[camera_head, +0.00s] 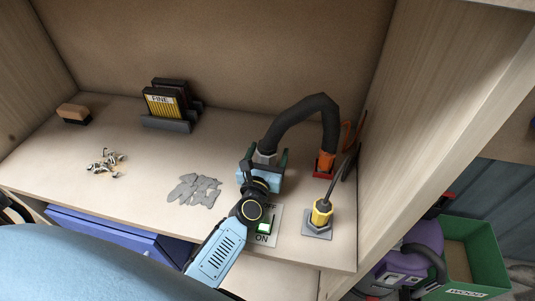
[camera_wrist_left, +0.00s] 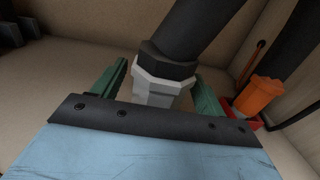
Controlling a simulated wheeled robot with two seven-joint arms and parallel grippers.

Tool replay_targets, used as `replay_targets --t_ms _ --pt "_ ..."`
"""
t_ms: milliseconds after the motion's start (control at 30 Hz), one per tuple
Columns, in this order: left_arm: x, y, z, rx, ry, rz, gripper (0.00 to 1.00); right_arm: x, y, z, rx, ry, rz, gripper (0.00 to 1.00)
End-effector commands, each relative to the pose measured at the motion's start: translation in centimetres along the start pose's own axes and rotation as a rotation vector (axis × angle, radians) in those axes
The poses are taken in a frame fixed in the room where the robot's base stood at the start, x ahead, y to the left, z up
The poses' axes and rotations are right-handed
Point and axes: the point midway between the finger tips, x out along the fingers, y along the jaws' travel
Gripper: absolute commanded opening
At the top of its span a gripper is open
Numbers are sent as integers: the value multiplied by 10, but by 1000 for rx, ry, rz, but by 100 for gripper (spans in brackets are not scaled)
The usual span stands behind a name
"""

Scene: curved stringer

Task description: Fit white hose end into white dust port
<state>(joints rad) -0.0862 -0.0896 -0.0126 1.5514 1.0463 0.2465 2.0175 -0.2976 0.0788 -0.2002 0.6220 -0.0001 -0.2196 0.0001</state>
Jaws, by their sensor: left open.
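The white hose end (camera_head: 264,158) is a pale, faceted collar on a thick black hose (camera_head: 303,112). In the left wrist view the hose end (camera_wrist_left: 160,80) stands between the two green fingers. My left gripper (camera_head: 264,162) is open around it, with a visible gap on each side, and the gripper body hides its lower part. The hose arches right to an orange fitting (camera_head: 325,163) in a red base, which also shows in the wrist view (camera_wrist_left: 262,97). I cannot make out a separate white dust port. My right gripper is not in view.
A yellow plug (camera_head: 322,212) with a black cable stands on a grey plate. Grey scraps (camera_head: 194,190), metal fittings (camera_head: 105,162), a block (camera_head: 73,114) and a FINE rack (camera_head: 168,106) lie left. A wooden wall bounds the right.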

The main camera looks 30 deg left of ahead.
Motion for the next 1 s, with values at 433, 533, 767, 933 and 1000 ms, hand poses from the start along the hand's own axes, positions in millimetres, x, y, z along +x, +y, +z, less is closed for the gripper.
replay_targets --t_ms 433,533,767,933,1000 --pt "15 1 -2 2 2 1 66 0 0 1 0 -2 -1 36" --pt "15 1 -2 2 2 1 53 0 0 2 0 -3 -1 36" --pt "15 1 -2 2 2 1 23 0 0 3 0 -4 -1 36" --pt "15 1 -1 2 1 1 21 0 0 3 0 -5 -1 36" --pt "15 1 0 1 1 1 21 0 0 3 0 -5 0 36"
